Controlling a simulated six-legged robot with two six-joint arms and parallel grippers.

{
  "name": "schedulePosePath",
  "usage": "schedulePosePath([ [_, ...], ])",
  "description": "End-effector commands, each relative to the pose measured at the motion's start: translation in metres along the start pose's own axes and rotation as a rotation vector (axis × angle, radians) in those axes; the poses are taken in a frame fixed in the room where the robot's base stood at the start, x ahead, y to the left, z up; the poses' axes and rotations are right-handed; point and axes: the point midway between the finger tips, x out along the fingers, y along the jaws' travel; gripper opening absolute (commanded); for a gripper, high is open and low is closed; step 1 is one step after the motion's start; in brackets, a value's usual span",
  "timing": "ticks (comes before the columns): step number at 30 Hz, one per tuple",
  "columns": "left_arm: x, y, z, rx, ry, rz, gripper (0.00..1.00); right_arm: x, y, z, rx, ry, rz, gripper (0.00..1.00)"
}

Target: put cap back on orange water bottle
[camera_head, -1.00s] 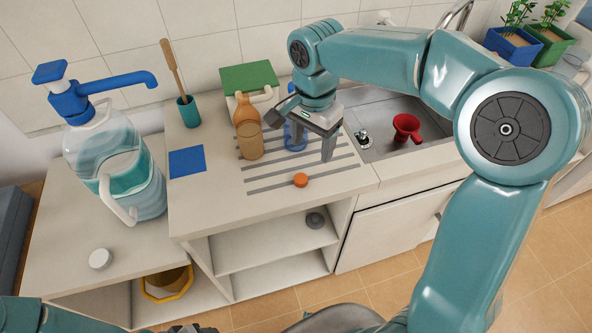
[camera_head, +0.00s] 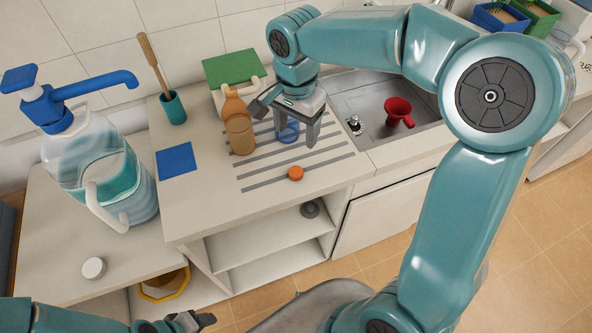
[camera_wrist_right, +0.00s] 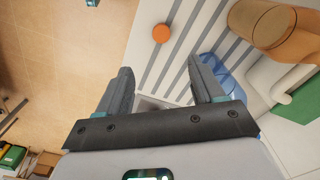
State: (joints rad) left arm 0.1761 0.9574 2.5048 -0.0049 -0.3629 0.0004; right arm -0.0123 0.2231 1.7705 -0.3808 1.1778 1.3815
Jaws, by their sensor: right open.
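The orange water bottle (camera_head: 238,124) stands upright on the striped part of the counter, and its open-looking top is too small to judge. It also shows in the right wrist view (camera_wrist_right: 262,24). An orange cap (camera_head: 295,173) lies on the counter near its front edge; it also shows in the right wrist view (camera_wrist_right: 161,33). My right gripper (camera_head: 284,125) is open and empty above the counter, right of the bottle and behind the cap. A clear blue cup (camera_head: 288,133) stands behind its fingers. My left gripper (camera_head: 193,321) shows at the bottom edge, low, away from the counter.
A large water jug with a blue pump (camera_head: 100,180) stands at left, with a white lid (camera_head: 94,267) in front. A blue square (camera_head: 177,160) lies left of the bottle. A teal brush holder (camera_head: 173,107) stands behind. The sink holds a red funnel (camera_head: 399,112).

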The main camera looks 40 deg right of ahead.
Motion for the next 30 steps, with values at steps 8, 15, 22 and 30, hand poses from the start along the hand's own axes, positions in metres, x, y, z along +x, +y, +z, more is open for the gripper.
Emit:
schedulePosePath([
  [8, -0.001, 0.001, 0.000, 0.000, 0.000, 0.000, 0.55, 0.062, -0.001, 0.000, 0.000, -0.003, 0.007, 0.67],
  [15, -0.003, 0.001, 0.000, 0.000, 0.000, 0.000, 0.55, 0.092, -0.003, -0.001, 0.000, -0.002, 0.003, 0.67],
  [22, -0.002, 0.001, 0.000, 0.000, 0.000, 0.000, 0.55, 0.095, -0.003, -0.001, 0.000, -0.001, 0.001, 0.67],
  [30, -0.009, 0.003, 0.000, 0.000, 0.000, 0.000, 0.55, 0.111, -0.001, 0.000, -0.001, -0.004, 0.007, 0.67],
])
